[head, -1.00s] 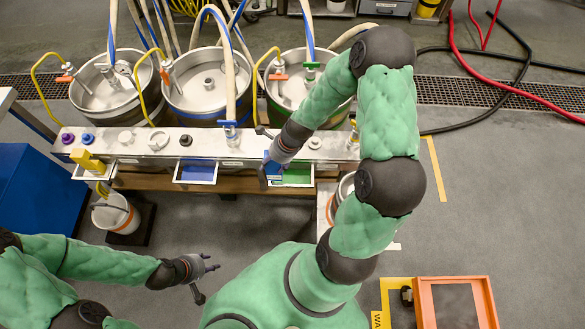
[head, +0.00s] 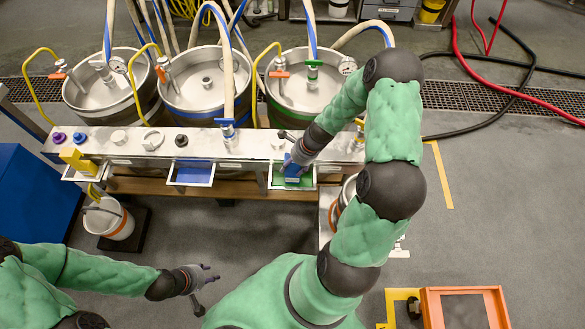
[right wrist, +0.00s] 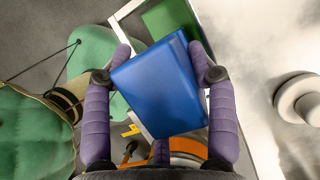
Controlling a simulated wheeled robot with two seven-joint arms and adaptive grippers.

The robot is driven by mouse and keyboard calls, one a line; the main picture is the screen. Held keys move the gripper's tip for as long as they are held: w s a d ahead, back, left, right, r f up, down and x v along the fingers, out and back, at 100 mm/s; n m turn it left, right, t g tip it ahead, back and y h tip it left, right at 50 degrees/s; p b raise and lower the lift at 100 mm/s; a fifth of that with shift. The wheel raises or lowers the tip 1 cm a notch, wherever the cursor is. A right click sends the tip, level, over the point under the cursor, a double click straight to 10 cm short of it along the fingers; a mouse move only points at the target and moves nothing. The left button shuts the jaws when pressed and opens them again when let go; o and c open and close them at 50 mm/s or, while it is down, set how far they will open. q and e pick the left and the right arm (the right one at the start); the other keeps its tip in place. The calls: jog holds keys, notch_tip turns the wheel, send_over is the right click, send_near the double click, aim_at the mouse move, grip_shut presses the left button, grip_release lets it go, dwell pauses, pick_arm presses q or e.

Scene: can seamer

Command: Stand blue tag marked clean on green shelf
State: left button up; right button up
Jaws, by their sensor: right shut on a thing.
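The blue tag (head: 292,171) is held in my right gripper (head: 295,164), over the green shelf (head: 307,181) at the right end of the white bench front. In the right wrist view the tag (right wrist: 158,85) fills the space between the purple fingers and looks tilted, its plain blue face toward the camera. No marking on it is readable. Part of the green shelf (right wrist: 168,20) shows behind it. I cannot tell whether the tag touches the shelf. My left gripper (head: 206,285) is empty, its fingers spread, low and well away from the bench.
A blue shelf (head: 190,175) and a left shelf with a yellow block (head: 76,160) also jut from the bench (head: 215,143). Knobs and fittings stand on top. Several steel kegs (head: 205,85) with hoses are behind. A white bucket (head: 110,218) stands below left.

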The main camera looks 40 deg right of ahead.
jog(key=shift+f, duration=0.15)
jog(key=shift+f, duration=0.1)
jog(key=o, duration=1.6)
jog(key=shift+c, duration=0.2)
